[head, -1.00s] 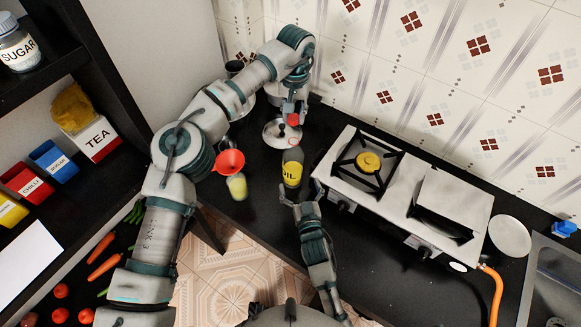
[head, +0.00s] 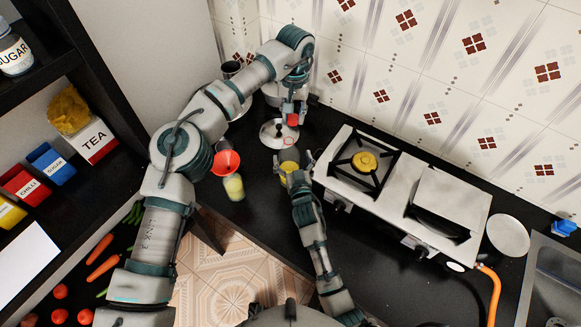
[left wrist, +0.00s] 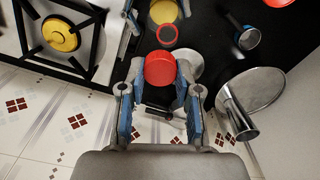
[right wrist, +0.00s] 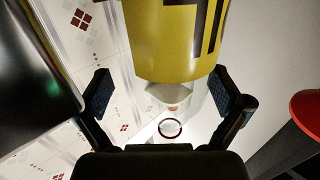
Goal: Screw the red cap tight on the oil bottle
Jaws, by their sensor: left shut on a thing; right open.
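The oil bottle (head: 289,168) stands upright on the dark counter left of the stove, with a yellow label and a red ring at its open mouth. It shows in the right wrist view (right wrist: 175,45) and, from above, in the left wrist view (left wrist: 163,12). The red cap (left wrist: 160,69) is between the fingertips of my left gripper (left wrist: 158,80), which is shut on it; in the head view the cap (head: 292,119) is held above and behind the bottle mouth, apart from it. My right gripper (right wrist: 165,92) is open, its fingers either side of the bottle, partly hiding it in the head view.
A red funnel (head: 226,162) sits over a yellow-filled glass (head: 234,186) left of the bottle. A metal lid (head: 274,137) lies behind the bottle. The stove (head: 333,178) stands close on the right. Counter in front of the stove is clear.

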